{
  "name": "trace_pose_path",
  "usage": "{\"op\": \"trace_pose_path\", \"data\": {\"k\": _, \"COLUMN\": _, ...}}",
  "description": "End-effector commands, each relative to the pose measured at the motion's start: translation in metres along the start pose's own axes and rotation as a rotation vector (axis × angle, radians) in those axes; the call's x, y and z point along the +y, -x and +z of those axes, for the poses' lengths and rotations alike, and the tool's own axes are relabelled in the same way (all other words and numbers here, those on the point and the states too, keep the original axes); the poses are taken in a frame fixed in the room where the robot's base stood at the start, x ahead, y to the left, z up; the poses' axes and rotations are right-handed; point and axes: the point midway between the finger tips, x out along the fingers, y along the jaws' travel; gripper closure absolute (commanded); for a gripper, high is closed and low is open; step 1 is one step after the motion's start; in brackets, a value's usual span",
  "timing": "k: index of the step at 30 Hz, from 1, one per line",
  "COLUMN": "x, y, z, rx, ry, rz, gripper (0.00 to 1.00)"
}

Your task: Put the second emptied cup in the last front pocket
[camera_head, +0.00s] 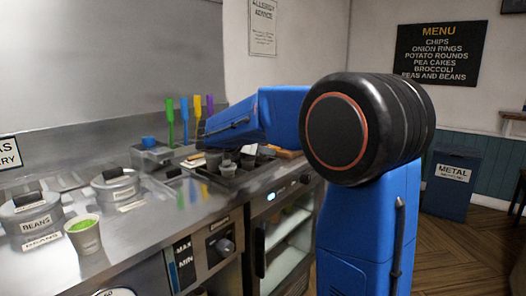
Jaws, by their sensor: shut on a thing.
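The dark tray with pockets (205,173) sits on the steel counter, below the end of my blue arm. Several small grey cups stand in or over it, among them one at its front (228,169) and one to the left (213,160). My gripper (235,154) is small and mostly hidden under my arm, low over the tray. It is shut on a grey cup (248,150), largely covered by the arm. I cannot tell whether that cup touches a pocket. The far right part of the tray is hidden.
Purple, green, yellow and blue-handled utensils (184,122) stand behind the tray. A blue-topped steel container (149,143) is left of them. A glass-front cabinet (288,238) is under the counter.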

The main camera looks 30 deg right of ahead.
Motion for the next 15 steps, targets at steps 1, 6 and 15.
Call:
{"op": "trace_pose_path", "data": {"k": 1, "x": 0.0, "y": -0.0006, "z": -0.0015, "rx": 0.0, "ry": 0.001, "rz": 0.0, "gripper": 0.78}}
{"op": "trace_pose_path", "data": {"k": 6, "x": -0.0001, "y": -0.0023, "z": -0.0055, "rx": 0.001, "ry": 0.0, "rz": -0.001, "gripper": 0.78}}
{"op": "trace_pose_path", "data": {"k": 15, "x": 0.0, "y": -0.0046, "z": -0.0109, "rx": 0.001, "ry": 0.002, "rz": -0.001, "gripper": 0.78}}
